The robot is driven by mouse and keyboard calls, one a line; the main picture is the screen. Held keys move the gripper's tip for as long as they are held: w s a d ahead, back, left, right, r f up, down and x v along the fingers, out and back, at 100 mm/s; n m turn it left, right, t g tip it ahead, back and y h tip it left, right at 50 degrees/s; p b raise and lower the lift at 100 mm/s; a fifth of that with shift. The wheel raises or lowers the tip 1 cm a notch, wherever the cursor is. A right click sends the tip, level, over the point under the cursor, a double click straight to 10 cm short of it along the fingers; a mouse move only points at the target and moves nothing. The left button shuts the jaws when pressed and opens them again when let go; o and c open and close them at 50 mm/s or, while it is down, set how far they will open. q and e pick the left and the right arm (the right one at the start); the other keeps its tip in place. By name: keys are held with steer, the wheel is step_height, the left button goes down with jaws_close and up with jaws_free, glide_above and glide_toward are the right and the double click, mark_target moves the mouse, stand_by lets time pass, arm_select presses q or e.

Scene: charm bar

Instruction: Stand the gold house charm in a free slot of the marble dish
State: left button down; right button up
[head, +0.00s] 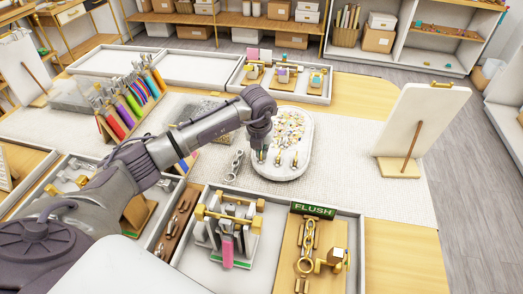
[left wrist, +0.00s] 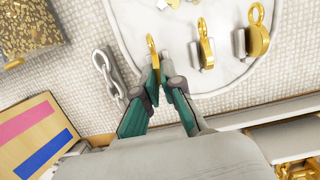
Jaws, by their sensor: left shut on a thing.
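The white oval marble dish (head: 303,168) lies on the pale woven mat, with several small gold charms standing in its middle. In the left wrist view the near edge of the dish (left wrist: 218,101) shows under my fingers. My left gripper (head: 262,157) is over the dish's near left edge, pointing down. In the left wrist view its green-padded fingers (left wrist: 164,82) are shut on a gold charm (left wrist: 152,50), whose ring sticks out past the tips. The charm's body is mostly hidden, so its house shape cannot be told. My right gripper is not in view.
Two gold charms (left wrist: 205,45) and (left wrist: 258,38) stand close right of my fingers. A silver chain link piece (left wrist: 109,73) lies left of them on the mat. A tray with a FLUSH sign (head: 313,211) is in front; a white board (head: 425,120) stands right.

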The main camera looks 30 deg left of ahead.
arm_select(q)
steer(key=shift+f, duration=0.15)
steer(key=c, duration=1.2)
jaws_free()
steer(key=shift+s+d+r+p, duration=0.1)
steer(key=shift+s+r+p, duration=0.1)
steer(key=shift+r+p, duration=0.7)
steer(key=shift+s+r+p, duration=0.2)
steer(key=shift+r+p, duration=0.35)
steer(key=shift+r, duration=0.5)
steer(key=shift+s+d+r+p, duration=0.1)
steer(key=shift+s+r+p, duration=0.1)
steer(key=shift+r+p, duration=0.7)
steer(key=shift+r, duration=0.1)
steer(key=r, duration=0.4)
steer(key=s+r, duration=0.1)
steer(key=r, duration=0.3)
steer(key=s+r, duration=0.1)
steer(key=r, duration=0.2)
steer(key=shift+s+d+r, duration=0.15)
steer(key=shift+d+r, duration=0.1)
steer(key=shift+r, duration=0.15)
